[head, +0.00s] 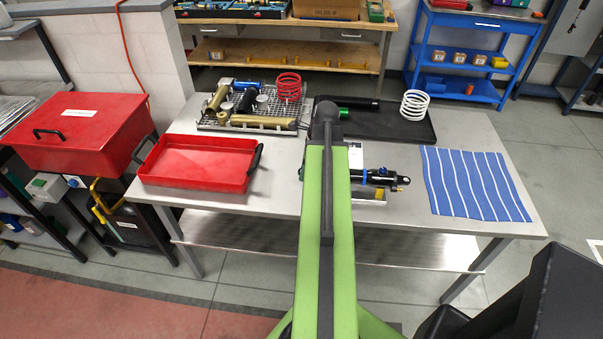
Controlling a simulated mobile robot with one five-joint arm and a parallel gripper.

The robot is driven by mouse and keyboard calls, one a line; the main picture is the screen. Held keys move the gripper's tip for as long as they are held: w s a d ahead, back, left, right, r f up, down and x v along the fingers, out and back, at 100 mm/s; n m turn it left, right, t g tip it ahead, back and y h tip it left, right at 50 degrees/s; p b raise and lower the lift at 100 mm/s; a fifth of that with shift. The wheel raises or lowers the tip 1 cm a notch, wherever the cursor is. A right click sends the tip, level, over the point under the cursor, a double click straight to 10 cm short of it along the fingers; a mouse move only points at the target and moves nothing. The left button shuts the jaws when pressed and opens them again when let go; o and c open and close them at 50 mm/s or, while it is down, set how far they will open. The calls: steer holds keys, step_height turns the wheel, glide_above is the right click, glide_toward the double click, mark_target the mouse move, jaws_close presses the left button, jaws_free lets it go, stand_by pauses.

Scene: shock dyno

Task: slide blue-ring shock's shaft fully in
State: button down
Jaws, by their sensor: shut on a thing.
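The blue-ring shock (378,177) lies on its side on the grey steel table, just right of my green arm. My gripper is hidden behind my own arm.
A red tray (190,183) stands at the left of the steel table (270,205). A gridded tray of parts with a red spring (289,86) and a black mat (400,132) with a white spring (414,103) lie behind. A striped blue cloth (474,183) lies right.

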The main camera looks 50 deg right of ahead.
steer(key=shift+s+d, duration=0.5)
steer(key=shift+s, duration=0.4)
steer(key=shift+s+d, duration=0.5)
steer(key=shift+s, duration=0.35)
stand_by(5.3)
steer(key=c, duration=1.2)
jaws_free()
steer(key=shift+o, duration=0.2)
